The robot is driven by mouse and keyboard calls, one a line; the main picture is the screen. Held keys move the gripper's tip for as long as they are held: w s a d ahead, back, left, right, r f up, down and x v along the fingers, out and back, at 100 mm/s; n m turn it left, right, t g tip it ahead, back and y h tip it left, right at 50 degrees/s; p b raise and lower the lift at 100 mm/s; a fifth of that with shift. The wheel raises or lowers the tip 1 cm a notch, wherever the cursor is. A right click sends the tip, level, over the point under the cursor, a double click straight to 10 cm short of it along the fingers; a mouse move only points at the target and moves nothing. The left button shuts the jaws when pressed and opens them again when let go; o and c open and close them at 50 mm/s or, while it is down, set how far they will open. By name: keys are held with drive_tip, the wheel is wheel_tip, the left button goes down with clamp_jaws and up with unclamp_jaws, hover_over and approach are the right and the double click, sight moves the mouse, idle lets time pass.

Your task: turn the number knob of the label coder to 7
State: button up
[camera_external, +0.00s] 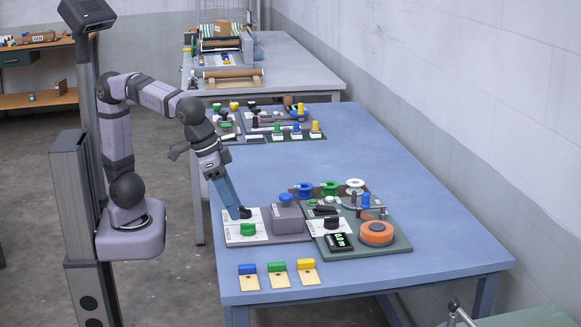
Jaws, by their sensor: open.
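A dark grey base plate on the near part of the blue table carries a white dial panel (258,222), likely the label coder's. The panel has a black knob (246,212) at the back and a green knob (248,229) in front; a grey block with a blue top (287,216) stands to the right. Which knob is the number knob, and its setting, I cannot read. My gripper (236,212) points down at the black knob, its tip touching or just beside it. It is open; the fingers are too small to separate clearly.
To the right, a green-grey board holds another black knob (331,223), a display (338,242) and an orange roll (376,233). Coloured spools (330,188) stand behind. Blue, green and yellow blocks (277,266) lie in front. The table's right side (430,230) is clear.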

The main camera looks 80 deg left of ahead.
sight(248, 228)
drive_tip(key=shift+n+y, duration=0.4)
drive_tip(key=shift+n, duration=0.1)
drive_tip(key=shift+w+a+f, duration=0.45)
drive_tip(key=shift+w+f, duration=0.1)
drive_tip(key=shift+f, duration=0.45)
drive_tip(key=shift+w+a+f, duration=0.4)
drive_tip(key=shift+w+f, duration=0.1)
drive_tip(key=shift+f, duration=0.55)
drive_tip(key=shift+w+a+f, duration=0.45)
drive_tip(key=shift+w+f, duration=0.1)
drive_tip(key=shift+f, duration=0.45)
drive_tip(key=c, duration=1)
